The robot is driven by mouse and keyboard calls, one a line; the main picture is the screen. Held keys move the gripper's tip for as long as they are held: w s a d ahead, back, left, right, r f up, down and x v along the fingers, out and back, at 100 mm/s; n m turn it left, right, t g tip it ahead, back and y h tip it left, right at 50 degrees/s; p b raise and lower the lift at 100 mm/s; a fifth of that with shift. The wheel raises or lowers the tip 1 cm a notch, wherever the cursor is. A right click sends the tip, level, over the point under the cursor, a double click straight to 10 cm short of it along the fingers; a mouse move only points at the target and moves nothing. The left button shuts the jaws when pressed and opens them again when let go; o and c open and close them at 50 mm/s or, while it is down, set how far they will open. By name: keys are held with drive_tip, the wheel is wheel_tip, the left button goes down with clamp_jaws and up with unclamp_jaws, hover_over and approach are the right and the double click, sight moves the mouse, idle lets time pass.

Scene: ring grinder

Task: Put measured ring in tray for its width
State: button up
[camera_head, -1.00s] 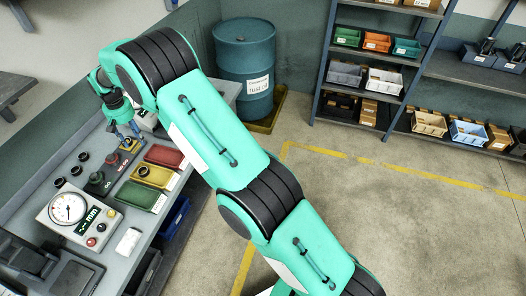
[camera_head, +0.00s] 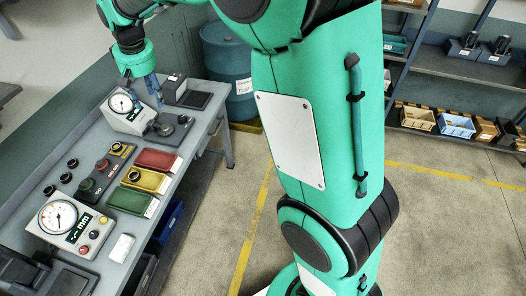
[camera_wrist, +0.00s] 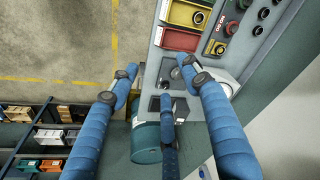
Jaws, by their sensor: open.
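My gripper (camera_head: 146,100) is open and empty, its blue fingers spread above the far gauge's plate; it also shows in the wrist view (camera_wrist: 163,80). The far gauge (camera_head: 122,104) has a round dial. Its dark plate (camera_head: 172,134) carries a dark round part; I cannot tell whether that is a ring. Red (camera_head: 158,160), yellow (camera_head: 152,180) and green (camera_head: 126,200) trays stand in a row on the bench. A black ring (camera_head: 134,175) lies in the yellow tray. Several loose black rings (camera_head: 66,178) lie at the bench's left side.
A control panel (camera_head: 102,172) with red, green and yellow-marked parts lies beside the trays. A near gauge (camera_head: 62,218) with a dial and display stands at the front. A dark box (camera_head: 178,90) is at the back of the bench. A blue barrel (camera_head: 228,70) stands beyond it.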

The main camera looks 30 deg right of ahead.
drive_tip(key=s+d+r+m+t, duration=0.1)
drive_tip(key=s+d+r, duration=0.45)
drive_tip(key=s, duration=0.45)
drive_tip(key=s+d+r+t, duration=0.1)
drive_tip(key=s+d+r, duration=0.4)
drive_tip(key=s, duration=0.6)
drive_tip(key=s+d+f, duration=0.2)
drive_tip(key=s+d, duration=0.1)
drive_tip(key=s, duration=0.7)
drive_tip(key=s+d+f+m+t, duration=0.1)
drive_tip(key=s+d+f, duration=0.2)
drive_tip(key=s, duration=0.7)
drive_tip(key=shift+d+f+h, duration=0.15)
drive_tip(key=shift+d+h, duration=0.05)
drive_tip(key=shift+h, duration=0.1)
drive_tip(key=shift+s+f, duration=0.1)
wheel_tip(320, 180, down, 13)
drive_tip(key=b, duration=1.3)
drive_tip(key=shift+f+b, duration=0.15)
drive_tip(key=shift+b, duration=0.15)
